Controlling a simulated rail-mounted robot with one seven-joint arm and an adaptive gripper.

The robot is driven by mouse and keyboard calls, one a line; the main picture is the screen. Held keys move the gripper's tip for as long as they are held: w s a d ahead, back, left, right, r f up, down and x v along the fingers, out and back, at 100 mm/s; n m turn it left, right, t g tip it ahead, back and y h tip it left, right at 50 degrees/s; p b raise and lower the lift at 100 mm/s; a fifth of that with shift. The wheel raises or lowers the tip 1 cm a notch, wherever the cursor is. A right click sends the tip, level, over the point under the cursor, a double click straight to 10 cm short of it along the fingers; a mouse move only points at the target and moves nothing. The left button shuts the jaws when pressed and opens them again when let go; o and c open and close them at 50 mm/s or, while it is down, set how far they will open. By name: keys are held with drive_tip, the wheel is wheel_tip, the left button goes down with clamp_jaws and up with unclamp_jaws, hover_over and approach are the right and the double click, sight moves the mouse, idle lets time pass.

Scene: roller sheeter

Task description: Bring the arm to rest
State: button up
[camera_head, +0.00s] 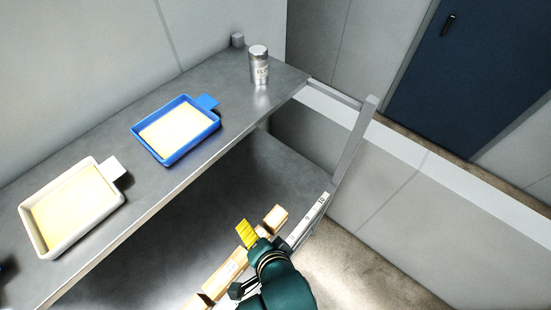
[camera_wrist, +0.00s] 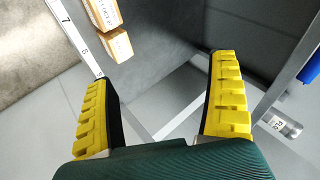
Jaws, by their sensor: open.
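My gripper (camera_head: 246,233) shows at the lower middle of the head view, with a dark green body and yellow fingers. In the wrist view its two yellow ridged fingers stand wide apart with nothing between them (camera_wrist: 163,75). It is over or beside the lower surface, close to wooden blocks (camera_head: 275,217) and a numbered white strip (camera_head: 308,219). The wrist view shows the wooden blocks (camera_wrist: 105,14) at the upper left, beyond the left finger. I cannot tell the exact gap between the gripper and the blocks.
A grey metal shelf (camera_head: 205,87) holds a blue tray (camera_head: 212,124) and a white tray (camera_head: 118,196), both with pale yellow contents. A silver can (camera_head: 259,66) and a small grey block (camera_head: 237,40) stand at its far end. A grey frame post (camera_head: 353,140) rises right of the gripper.

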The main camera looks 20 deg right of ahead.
drive_tip(key=w+r+n+t, duration=0.1)
drive_tip(key=w+r+t, duration=0.15)
drive_tip(key=r, duration=0.45)
drive_tip(key=w+r+n+t, duration=0.15)
drive_tip(key=w+r, duration=0.25)
drive_tip(key=r, duration=0.4)
drive_tip(key=s+r+n+t, duration=0.1)
drive_tip(key=r+n+t, duration=0.2)
drive_tip(key=r, duration=0.6)
drive_tip(key=s+d+r+n+t, duration=0.1)
drive_tip(key=r+n+t, duration=0.2)
drive_tip(key=r, duration=0.6)
drive_tip(key=s+d+r+n+t+h, duration=0.1)
drive_tip(key=s+r+n+t, duration=0.1)
drive_tip(key=r, duration=0.7)
drive_tip(key=shift+r+n+t+p, duration=0.25)
drive_tip(key=shift+n+t+p, duration=0.15)
drive_tip(key=shift+n+t, duration=0.55)
drive_tip(key=shift+d, duration=0.1)
